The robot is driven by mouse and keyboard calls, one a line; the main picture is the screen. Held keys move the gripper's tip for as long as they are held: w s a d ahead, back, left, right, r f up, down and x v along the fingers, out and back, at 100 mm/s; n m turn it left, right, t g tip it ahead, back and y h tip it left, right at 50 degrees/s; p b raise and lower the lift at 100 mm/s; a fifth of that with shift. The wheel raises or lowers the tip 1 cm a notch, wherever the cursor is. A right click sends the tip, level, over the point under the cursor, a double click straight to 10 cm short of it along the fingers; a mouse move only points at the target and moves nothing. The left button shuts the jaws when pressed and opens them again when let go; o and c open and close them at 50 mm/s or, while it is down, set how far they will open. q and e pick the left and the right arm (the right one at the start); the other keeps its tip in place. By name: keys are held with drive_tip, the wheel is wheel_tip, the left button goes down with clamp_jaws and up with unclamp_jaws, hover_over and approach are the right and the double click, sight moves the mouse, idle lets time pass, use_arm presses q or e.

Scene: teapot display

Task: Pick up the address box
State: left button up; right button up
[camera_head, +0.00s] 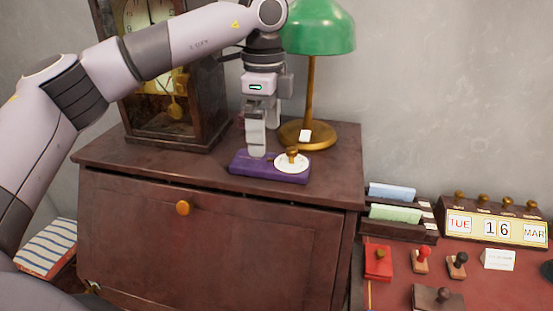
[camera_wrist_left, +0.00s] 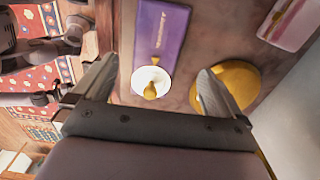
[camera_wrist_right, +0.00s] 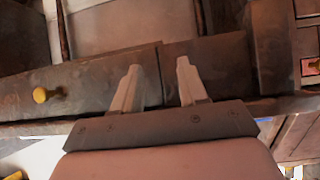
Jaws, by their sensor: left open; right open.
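The address box seems to be the flat purple box (camera_head: 243,166) on top of the brown bureau. It also shows in the left wrist view (camera_wrist_left: 163,25), with small, unreadable gold lettering. A white disc with a brass knob (camera_head: 292,162) sits at its right end. My left gripper (camera_head: 264,138) is open, pointing down over the box; one finger overlaps it in the head view, and I cannot tell if they touch. In the left wrist view the disc and knob lie between the open fingers. My right gripper (camera_wrist_right: 158,68) is open and empty before dark wooden furniture, out of the head view.
A green lamp (camera_head: 318,30) stands close behind the box, its brass base (camera_wrist_left: 232,85) near one left finger. A wooden clock (camera_head: 170,120) stands to the left. The lower red desk (camera_head: 400,290) at right holds stamps, a letter rack and a calendar (camera_head: 497,228).

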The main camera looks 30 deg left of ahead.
sight(266, 160)
use_arm(q)
drive_tip(key=f, duration=0.6)
drive_tip(key=shift+s+d+p, duration=0.2)
drive_tip(key=shift+s+p, duration=0.05)
drive_tip(key=shift+p, duration=0.15)
drive_tip(key=shift+r, duration=0.1)
drive_tip(key=c, duration=1.2)
